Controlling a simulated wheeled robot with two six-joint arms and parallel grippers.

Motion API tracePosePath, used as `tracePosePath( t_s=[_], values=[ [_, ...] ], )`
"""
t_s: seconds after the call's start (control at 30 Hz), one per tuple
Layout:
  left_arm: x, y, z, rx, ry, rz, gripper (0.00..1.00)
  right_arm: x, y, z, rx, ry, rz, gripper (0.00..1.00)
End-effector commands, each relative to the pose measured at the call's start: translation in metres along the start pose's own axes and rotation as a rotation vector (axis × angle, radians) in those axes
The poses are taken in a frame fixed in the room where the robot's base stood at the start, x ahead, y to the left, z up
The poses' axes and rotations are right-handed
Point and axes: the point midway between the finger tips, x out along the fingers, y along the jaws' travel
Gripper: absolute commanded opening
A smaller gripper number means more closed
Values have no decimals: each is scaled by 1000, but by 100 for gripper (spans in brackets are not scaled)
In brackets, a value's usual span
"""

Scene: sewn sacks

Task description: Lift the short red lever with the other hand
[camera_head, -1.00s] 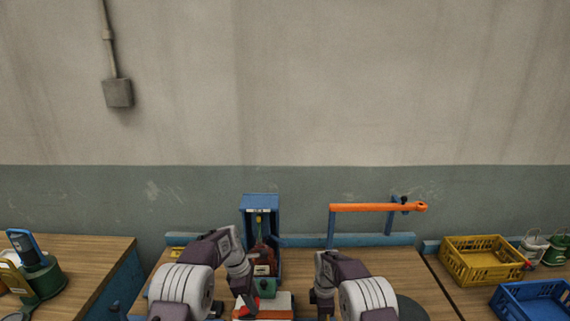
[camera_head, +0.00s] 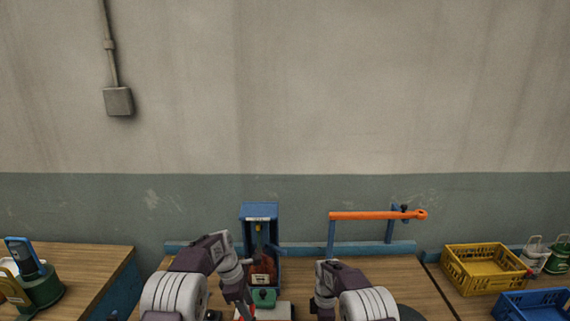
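A small red piece, probably the short red lever (camera_head: 241,314), shows at the bottom edge, mostly hidden by my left gripper and cut off by the frame. My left gripper (camera_head: 247,306) points down right at it; I cannot tell whether it touches it or how its fingers stand. A pale machine top (camera_head: 276,309) is beside it, below a green block (camera_head: 264,297). Behind stands a blue upright housing (camera_head: 261,212) with a reddish-brown sack-like thing (camera_head: 263,268) inside. My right gripper (camera_head: 325,308) hangs apart, to the right, its fingers not clear.
An orange bar (camera_head: 375,215) on a blue frame stands at the back right. A yellow crate (camera_head: 483,272) and a blue crate (camera_head: 535,308) are at the right. A green container (camera_head: 42,292) is on the left table. Bare wood (camera_head: 390,268) shows behind my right arm.

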Motion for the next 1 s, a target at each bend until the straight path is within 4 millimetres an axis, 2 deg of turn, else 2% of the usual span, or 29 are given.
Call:
tracePosePath(
  t_s=[0.13,0.47,0.73,1.0],
  values=[
    [-7,2,-10,-2,6,9,3,0,-1,2,1,-3,-5,0],
    [-8,2,-13,-1,6,7,3,0,-1,2,1,-3,-4,0],
    [-13,1,-26,-2,7,6,3,0,-1,2,1,-3,-4,0],
    [-13,1,-26,-2,6,4,3,0,-1,2,0,-3,-4,0]
  ],
)
